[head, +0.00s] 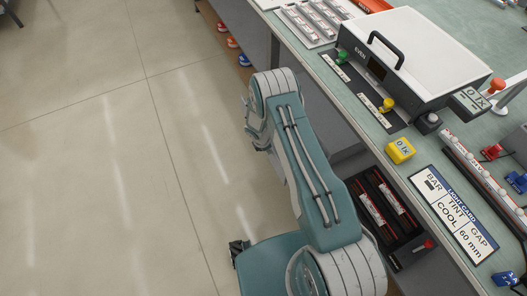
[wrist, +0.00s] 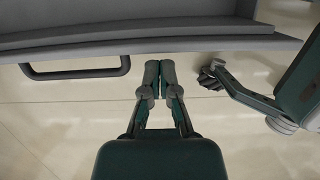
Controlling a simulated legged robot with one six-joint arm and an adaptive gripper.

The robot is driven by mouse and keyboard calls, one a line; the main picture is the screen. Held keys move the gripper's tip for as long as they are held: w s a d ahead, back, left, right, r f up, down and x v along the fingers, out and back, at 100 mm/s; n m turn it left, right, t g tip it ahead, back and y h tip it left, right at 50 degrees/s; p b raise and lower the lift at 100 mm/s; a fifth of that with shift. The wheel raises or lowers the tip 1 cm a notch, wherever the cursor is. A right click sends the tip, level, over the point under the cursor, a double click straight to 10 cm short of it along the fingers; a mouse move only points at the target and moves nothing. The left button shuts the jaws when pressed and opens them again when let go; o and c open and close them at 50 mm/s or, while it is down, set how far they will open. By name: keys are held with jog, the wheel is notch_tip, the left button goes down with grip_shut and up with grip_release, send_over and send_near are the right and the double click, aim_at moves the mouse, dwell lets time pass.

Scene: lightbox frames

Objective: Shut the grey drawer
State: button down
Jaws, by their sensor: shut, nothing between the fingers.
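The grey drawer (wrist: 200,36) spans the top of the wrist view, with its dark bar handle (wrist: 75,73) sticking out at the left. My gripper (wrist: 159,68) is shut and empty. Its fingertips are just below the drawer's front edge in that picture, to the right of the handle; I cannot tell whether they touch it. In the head view, grey drawer surfaces (head: 352,140) show under the bench beside my arm. My arm hides part of them, and I cannot make out my fingertips there. How far the drawer stands out is unclear.
The bench (head: 330,75) carries a white light box (head: 425,50), a yellow block (head: 400,150) and a light card (head: 455,213). A dark compartment (head: 402,222) with red-marked bars lies below its edge. Coloured items stand on a low shelf. The floor (head: 90,180) at left is clear.

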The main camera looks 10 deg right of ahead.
jog(key=shift+d, duration=0.1)
jog(key=w+d, duration=0.2)
jog(key=d, duration=0.8)
jog(key=w+d, duration=0.2)
jog(key=d, duration=0.8)
jog(key=shift+w+d, duration=0.25)
jog(key=shift+d, duration=0.05)
jog(key=s+a+r, duration=0.1)
jog(key=a+r, duration=0.5)
jog(key=r, duration=0.3)
jog(key=shift+s+a+r, duration=0.15)
jog(key=shift+a+r, duration=0.05)
jog(key=shift+r, duration=0.1)
